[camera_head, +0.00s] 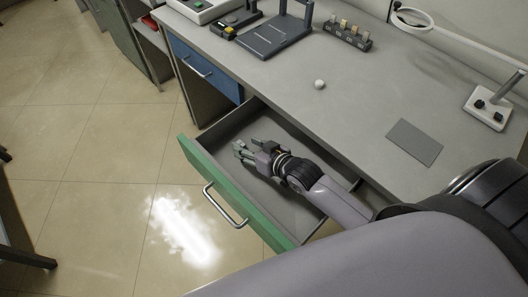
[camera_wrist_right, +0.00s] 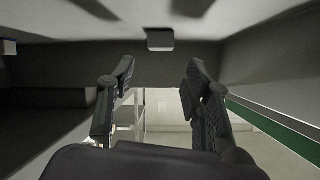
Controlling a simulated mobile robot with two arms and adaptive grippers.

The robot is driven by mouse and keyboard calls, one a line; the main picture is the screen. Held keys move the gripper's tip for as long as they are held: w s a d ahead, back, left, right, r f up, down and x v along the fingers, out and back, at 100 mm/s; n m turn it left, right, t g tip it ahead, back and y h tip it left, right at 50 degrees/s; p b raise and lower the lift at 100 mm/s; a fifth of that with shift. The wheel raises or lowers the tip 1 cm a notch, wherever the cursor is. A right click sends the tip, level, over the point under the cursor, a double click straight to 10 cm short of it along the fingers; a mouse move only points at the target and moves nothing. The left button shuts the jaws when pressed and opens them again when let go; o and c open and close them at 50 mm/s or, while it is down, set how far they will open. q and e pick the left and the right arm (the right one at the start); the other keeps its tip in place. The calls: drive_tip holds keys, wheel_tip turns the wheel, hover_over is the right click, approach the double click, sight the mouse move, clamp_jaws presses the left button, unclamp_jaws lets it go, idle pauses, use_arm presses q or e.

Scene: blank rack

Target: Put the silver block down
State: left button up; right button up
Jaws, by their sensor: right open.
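The silver block (camera_wrist_right: 160,40) is a small light-grey block in the right wrist view, near the top middle. That view looks upside down, and the block stands on the drawer floor, beyond my fingertips and apart from them. In the head view I cannot clearly make the block out from the gripper. My right gripper (camera_head: 246,151) is inside the open green-fronted drawer (camera_head: 212,182), toward its left end. In the wrist view the two fingers of the gripper (camera_wrist_right: 160,72) are spread with nothing between them. My left gripper is not in view.
The grey worktop (camera_head: 345,115) overhangs the drawer's back. On it are a white ball (camera_head: 320,84), a dark flat pad (camera_head: 414,142), a rack of several small items (camera_head: 347,36) and a lamp base (camera_head: 488,106). A closed blue drawer (camera_head: 205,68) is at the left.

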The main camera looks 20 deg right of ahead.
drive_tip(key=v, duration=1)
drive_tip(key=shift+p, duration=0.3)
